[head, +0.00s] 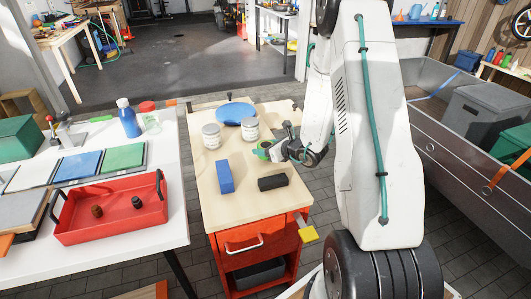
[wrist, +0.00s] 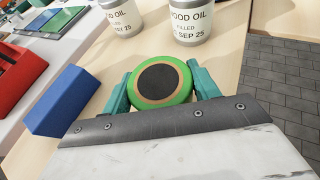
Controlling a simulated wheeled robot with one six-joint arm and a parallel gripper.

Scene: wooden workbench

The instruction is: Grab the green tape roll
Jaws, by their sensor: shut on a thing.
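The green tape roll (wrist: 179,82) sits between the two teal fingers of my gripper (wrist: 160,92) in the wrist view. Its round face with a dark centre and a tan ring faces the camera. Both fingers press on its sides, so my gripper is shut on it. In the head view, the green tape roll (head: 262,150) shows as a small green patch at the tip of my gripper (head: 268,151), over the right part of the wooden benchtop. My gripper partly hides it there. I cannot tell whether the roll touches the benchtop.
Two wood oil cans (head: 211,136) (head: 250,128) stand behind the roll, near a blue disc (head: 235,113). A blue block (head: 225,177) and a black block (head: 272,183) lie in front. A red tray (head: 110,212) is on the white table at left.

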